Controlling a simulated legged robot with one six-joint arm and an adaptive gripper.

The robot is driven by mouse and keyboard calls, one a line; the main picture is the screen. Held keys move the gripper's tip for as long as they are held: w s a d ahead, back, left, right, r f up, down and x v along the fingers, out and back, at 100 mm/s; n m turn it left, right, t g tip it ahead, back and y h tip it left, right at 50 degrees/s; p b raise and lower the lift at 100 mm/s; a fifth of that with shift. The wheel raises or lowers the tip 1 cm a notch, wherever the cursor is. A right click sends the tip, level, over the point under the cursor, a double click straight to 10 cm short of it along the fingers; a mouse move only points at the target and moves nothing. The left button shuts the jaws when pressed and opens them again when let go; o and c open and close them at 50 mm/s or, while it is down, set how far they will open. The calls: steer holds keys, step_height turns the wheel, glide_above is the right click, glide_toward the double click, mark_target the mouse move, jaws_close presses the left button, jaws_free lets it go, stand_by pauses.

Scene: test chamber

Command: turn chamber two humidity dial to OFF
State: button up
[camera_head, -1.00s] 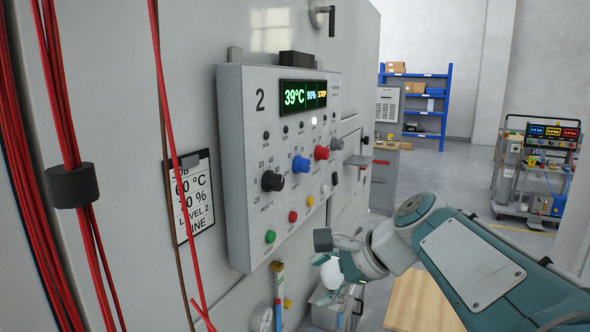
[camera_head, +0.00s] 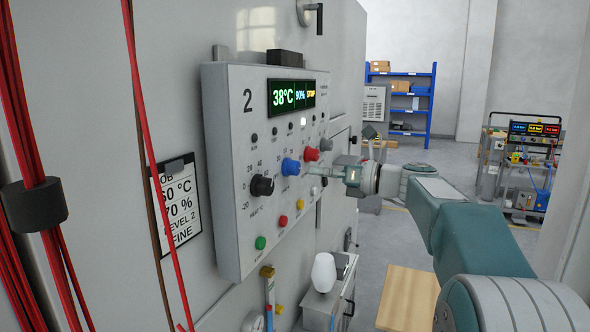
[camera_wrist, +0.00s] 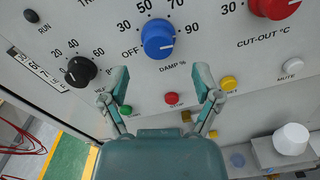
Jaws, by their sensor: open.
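The chamber two panel (camera_head: 225,200) is grey, with a large "2" and a display (camera_head: 290,97) reading 38°C, 90% and STOP. The humidity dial is the blue knob (camera_head: 290,167), labelled DAMP % in the wrist view (camera_wrist: 158,39). Its scale there shows OFF at the left, then 30, 50, 70 and 90 clockwise. A pale mark on the knob lies toward its right side. My gripper (camera_head: 318,171) is just right of the blue knob in the head view. In the wrist view its open, empty fingers (camera_wrist: 160,82) flank the space below the knob, apart from it.
A black heat knob (camera_head: 262,186) and red cut-out knob (camera_head: 311,154) flank the dial. Green (camera_head: 261,243), red (camera_head: 283,220) and yellow (camera_head: 300,204) buttons sit below. Red cables (camera_head: 40,160) hang left. A white vessel (camera_head: 323,272) stands on a low cabinet.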

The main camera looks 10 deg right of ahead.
mark_target(298, 169)
steer(key=x, duration=0.5)
steer(key=shift+w+a, duration=0.25)
steer(key=shift+a, duration=0.1)
steer(key=c, duration=1)
